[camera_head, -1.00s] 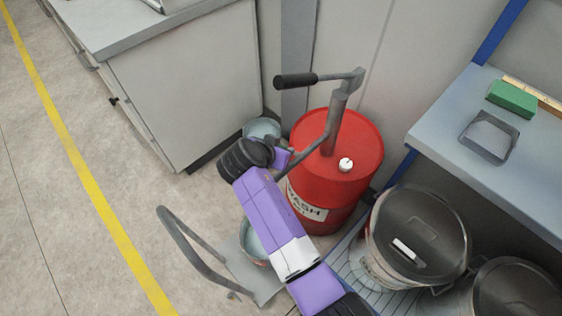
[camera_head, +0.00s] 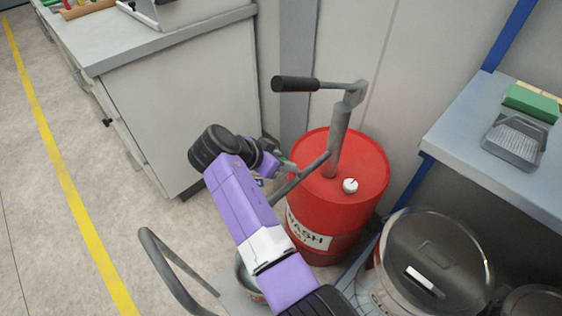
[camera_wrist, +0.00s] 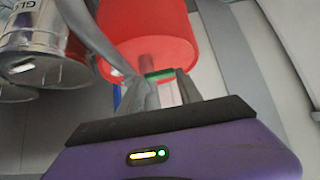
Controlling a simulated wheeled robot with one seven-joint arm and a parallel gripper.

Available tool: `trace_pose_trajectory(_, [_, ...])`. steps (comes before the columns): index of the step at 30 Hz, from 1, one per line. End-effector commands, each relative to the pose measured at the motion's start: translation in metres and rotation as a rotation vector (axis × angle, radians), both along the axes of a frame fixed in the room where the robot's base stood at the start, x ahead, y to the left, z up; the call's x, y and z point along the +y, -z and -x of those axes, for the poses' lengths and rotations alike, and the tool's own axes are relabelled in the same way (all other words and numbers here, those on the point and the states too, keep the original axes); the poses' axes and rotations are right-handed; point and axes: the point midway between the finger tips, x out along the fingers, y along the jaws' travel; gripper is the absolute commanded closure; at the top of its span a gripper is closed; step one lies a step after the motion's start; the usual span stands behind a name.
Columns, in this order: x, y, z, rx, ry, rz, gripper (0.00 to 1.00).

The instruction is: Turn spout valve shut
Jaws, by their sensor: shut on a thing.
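The grey spout (camera_head: 302,178) runs down and left from the hand pump on the red drum (camera_head: 345,165). In the wrist view the spout is a grey pipe (camera_wrist: 95,38) passing left of my fingers. My gripper (camera_head: 283,166) is at the spout's side, partly hidden by my purple arm in the head view. In the wrist view my gripper (camera_wrist: 166,86) is shut on a small green part (camera_wrist: 160,75), which looks like the valve handle. The red drum (camera_wrist: 152,28) shows behind it. The spout's lower end is hidden behind my arm in the head view.
The pump's crank with its black grip (camera_head: 295,84) stands above the drum. A lidded metal bin (camera_head: 437,265) stands at right, below a bench (camera_head: 475,150). A grey cabinet (camera_head: 185,105) is at left. A bucket (camera_head: 246,284) shows partly beside my arm. Open floor lies left.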

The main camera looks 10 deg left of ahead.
Motion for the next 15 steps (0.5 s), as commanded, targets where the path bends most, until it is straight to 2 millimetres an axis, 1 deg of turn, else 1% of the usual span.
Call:
trace_pose_trajectory(5, [0.0006, 0.0014, 0.0001, 0.001, -0.001, -0.004, 1.0])
trace_pose_trajectory(6, [0.0005, 0.0015, 0.0002, 0.001, -0.001, -0.004, 0.52])
trace_pose_trajectory(9, [0.0004, 0.0013, 0.0001, 0.001, -0.001, -0.004, 0.35])
trace_pose_trajectory(15, [0.0002, 0.0007, 0.0, 0.0, -0.001, -0.001, 0.35])
